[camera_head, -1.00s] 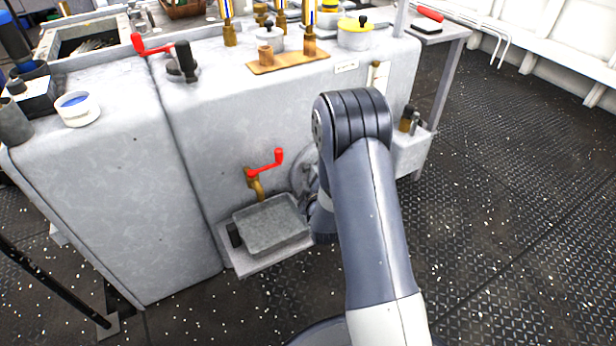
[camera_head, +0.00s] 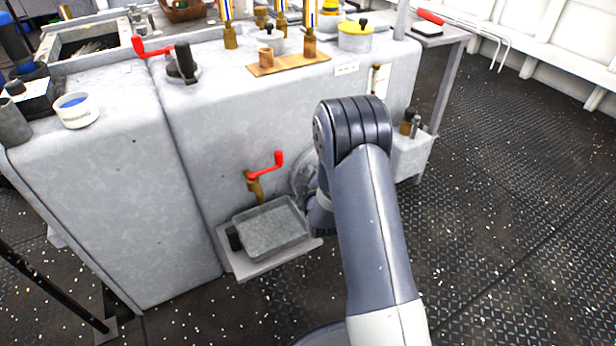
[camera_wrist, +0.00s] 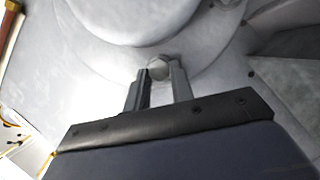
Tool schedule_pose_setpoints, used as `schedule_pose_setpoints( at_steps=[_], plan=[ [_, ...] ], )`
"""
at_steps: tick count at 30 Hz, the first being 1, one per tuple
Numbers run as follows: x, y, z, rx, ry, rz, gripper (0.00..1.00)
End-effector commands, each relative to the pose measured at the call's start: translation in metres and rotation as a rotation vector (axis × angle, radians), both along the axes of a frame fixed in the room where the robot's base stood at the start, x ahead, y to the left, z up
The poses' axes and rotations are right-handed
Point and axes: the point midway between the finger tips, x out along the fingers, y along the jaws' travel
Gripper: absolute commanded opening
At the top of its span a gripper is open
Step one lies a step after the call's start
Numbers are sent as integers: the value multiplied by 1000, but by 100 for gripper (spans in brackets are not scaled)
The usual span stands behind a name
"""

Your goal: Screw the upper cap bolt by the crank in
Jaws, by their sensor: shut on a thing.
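The upper cap bolt (camera_wrist: 158,66) shows in the wrist view as a pale hexagonal head on a round grey cover (camera_wrist: 115,62). My gripper (camera_wrist: 159,74) has its two fingertips on either side of the bolt head and is shut on it. In the head view my arm hides the gripper and the bolt. Part of the round cover (camera_head: 305,178) shows left of my arm there.
A grey tray (camera_head: 270,229) sits on a low ledge just left of my wrist. A small grey box (camera_head: 412,152) with bottles hangs at the machine's right end. The dark deck (camera_head: 520,220) to the right is clear.

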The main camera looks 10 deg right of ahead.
Motion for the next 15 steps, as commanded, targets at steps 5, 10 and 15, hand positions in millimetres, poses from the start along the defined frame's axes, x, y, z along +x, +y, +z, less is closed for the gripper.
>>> schedule_pose_setpoints(
  at_steps=[5, 10, 15],
  plan=[
    [0, 0, 0, 0, 1, 1, 0],
    [0, 0, 0, 10, 4, 0, 0],
    [0, -1, 1, 60, 20, -1, 0]
  ],
)
